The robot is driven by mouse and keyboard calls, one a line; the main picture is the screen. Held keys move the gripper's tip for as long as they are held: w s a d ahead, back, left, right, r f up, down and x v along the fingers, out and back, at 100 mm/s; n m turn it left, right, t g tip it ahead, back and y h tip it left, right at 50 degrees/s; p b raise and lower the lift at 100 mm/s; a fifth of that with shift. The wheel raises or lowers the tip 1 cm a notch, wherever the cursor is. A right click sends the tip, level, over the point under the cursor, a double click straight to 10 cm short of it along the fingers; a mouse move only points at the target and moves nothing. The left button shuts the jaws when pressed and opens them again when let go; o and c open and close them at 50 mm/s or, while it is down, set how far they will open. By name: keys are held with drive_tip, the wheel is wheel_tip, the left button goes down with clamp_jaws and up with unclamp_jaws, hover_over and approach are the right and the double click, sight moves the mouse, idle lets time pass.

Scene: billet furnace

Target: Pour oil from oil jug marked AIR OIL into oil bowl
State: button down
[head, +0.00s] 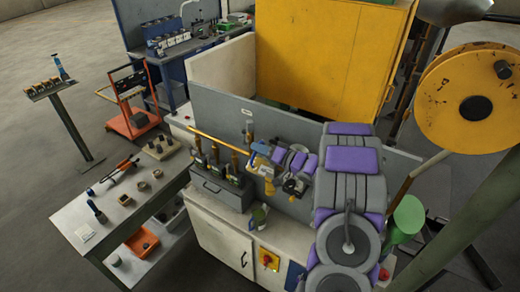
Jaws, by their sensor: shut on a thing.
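My gripper (268,168) is at the end of my grey and purple arm, over the white bench in front of the grey panel. It is shut on a small yellow and pale object (269,187), partly hidden by the gripper. I cannot read a marking, so I cannot tell if this is the oil jug marked AIR OIL.
A dark box with brass-topped fittings (222,185) stands left of the gripper. A long yellow rod (215,138) runs close above it. A grey table (125,212) with small parts lies left. A yellow cabinet (335,50) and reel (470,100) stand behind and right.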

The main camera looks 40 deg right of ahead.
sight(257, 167)
drive_tip(key=shift+f, duration=0.1)
drive_tip(key=b, duration=0.1)
drive_tip(key=f+n+b, duration=0.1)
drive_tip(key=b, duration=0.1)
drive_tip(key=shift+s+a+f, duration=0.15)
drive_tip(key=shift+a+f, duration=0.05)
drive_tip(key=shift+a, duration=0.15)
drive_tip(key=shift+s+a+f+n+b, duration=0.1)
drive_tip(key=shift+a+f+n+b, duration=0.15)
drive_tip(key=shift+n+b, duration=0.4)
drive_tip(key=shift+b, duration=0.3)
drive_tip(key=f+n+b, duration=0.1)
drive_tip(key=b, duration=0.1)
drive_tip(key=f+n+b, duration=0.1)
drive_tip(key=b, duration=0.1)
drive_tip(key=shift+s+a+f, duration=0.15)
drive_tip(key=shift+a, duration=0.2)
drive_tip(key=shift+f+b, duration=0.15)
drive_tip(key=shift+b, duration=0.3)
